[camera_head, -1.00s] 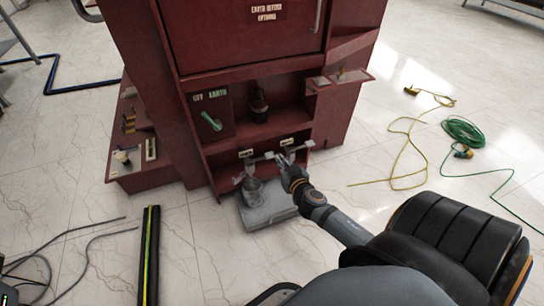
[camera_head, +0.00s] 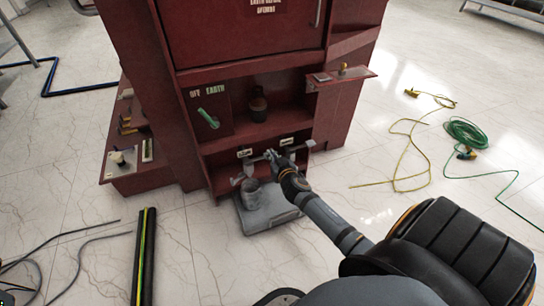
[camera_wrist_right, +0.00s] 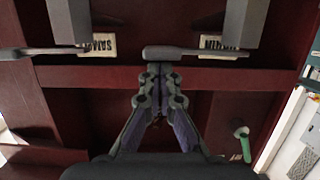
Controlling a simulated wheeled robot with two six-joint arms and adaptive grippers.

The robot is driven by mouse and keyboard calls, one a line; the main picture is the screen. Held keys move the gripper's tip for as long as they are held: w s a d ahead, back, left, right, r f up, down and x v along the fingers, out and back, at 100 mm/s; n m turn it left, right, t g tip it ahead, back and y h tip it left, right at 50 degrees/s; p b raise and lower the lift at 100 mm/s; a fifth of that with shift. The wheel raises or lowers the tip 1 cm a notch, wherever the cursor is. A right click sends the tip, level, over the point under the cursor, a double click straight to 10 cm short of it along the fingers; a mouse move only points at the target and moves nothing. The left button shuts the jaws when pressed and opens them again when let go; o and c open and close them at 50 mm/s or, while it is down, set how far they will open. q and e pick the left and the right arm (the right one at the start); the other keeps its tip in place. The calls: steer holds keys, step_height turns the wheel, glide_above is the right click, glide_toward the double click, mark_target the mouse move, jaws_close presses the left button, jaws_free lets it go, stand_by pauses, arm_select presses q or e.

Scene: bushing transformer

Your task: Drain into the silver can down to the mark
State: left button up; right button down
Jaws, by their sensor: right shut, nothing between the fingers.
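The silver can (camera_head: 251,193) stands upright on a grey block (camera_head: 280,215) at the foot of the red cabinet, below the left of two grey taps. Its level and any mark are too small to read. My right gripper (camera_head: 272,157) is shut and empty in front of the taps. In the right wrist view, upside down, its fingertips (camera_wrist_right: 160,76) are close to the free end of a grey lever (camera_wrist_right: 195,52) beside a label reading DRAIN (camera_wrist_right: 219,46). Contact cannot be told. Another lever (camera_wrist_right: 45,51) lies beside a label starting SAM (camera_wrist_right: 98,43). My left gripper is out of view.
The red cabinet (camera_head: 250,40) has a green handle (camera_head: 208,118) on its OFF/EARTH panel, a dark bottle-like part (camera_head: 258,106) in the recess, and a side shelf (camera_head: 342,77). A black and green-striped bar (camera_head: 146,255) and a green hose (camera_head: 463,131) lie on the floor.

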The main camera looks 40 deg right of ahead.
steer(key=f+m+b, duration=0.1)
steer(key=f+b, duration=0.1)
steer(key=b, duration=0.1)
steer(key=f+m+y+b, duration=0.1)
steer(key=f+m+b, duration=0.1)
steer(key=b, duration=0.2)
steer(key=shift+d+f, duration=0.2)
steer(key=shift+s+f, duration=0.1)
stand_by(7.0)
